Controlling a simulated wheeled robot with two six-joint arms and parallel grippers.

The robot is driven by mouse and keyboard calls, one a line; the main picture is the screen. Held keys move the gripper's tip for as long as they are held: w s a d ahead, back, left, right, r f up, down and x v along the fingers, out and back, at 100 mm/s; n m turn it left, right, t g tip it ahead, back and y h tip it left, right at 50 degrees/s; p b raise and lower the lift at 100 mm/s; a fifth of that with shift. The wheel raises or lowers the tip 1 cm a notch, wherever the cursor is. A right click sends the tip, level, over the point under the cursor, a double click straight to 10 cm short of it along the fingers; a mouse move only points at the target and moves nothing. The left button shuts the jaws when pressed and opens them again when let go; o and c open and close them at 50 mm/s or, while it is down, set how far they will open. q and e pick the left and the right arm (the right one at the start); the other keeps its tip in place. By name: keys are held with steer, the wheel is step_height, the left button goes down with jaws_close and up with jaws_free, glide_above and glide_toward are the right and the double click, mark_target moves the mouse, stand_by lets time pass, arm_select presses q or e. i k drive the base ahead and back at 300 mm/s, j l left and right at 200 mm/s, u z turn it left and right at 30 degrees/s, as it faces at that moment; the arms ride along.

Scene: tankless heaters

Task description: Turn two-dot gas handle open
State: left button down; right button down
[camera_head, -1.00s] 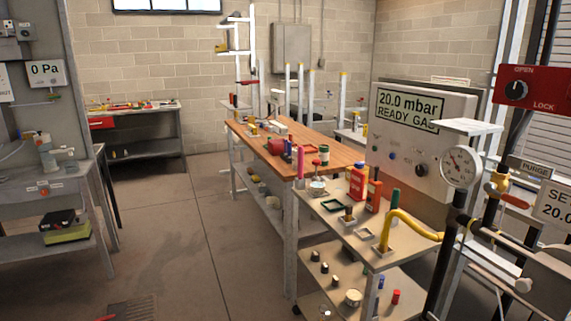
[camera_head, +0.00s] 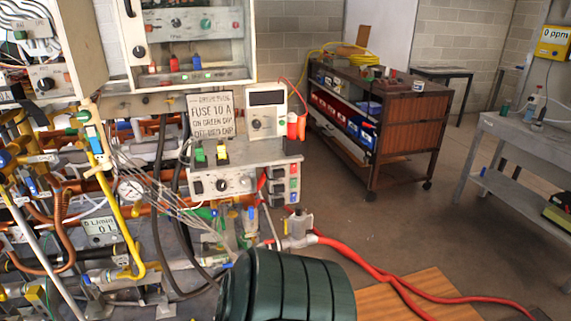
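I cannot make out a handle marked with two dots. At the left, a yellow pipe (camera_head: 113,205) runs down from a valve (camera_head: 84,118) with green and blue parts. Neither of my grippers is in view.
A dark green ribbed container (camera_head: 288,285) stands at the bottom centre, hiding part of the pipework. A grey control box (camera_head: 235,181) is above it. Red hoses (camera_head: 392,284) cross the floor. A brown cart (camera_head: 417,130) and grey bench (camera_head: 530,140) flank open floor.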

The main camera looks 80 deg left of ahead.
mark_target(125, 274)
steer(key=u, duration=4)
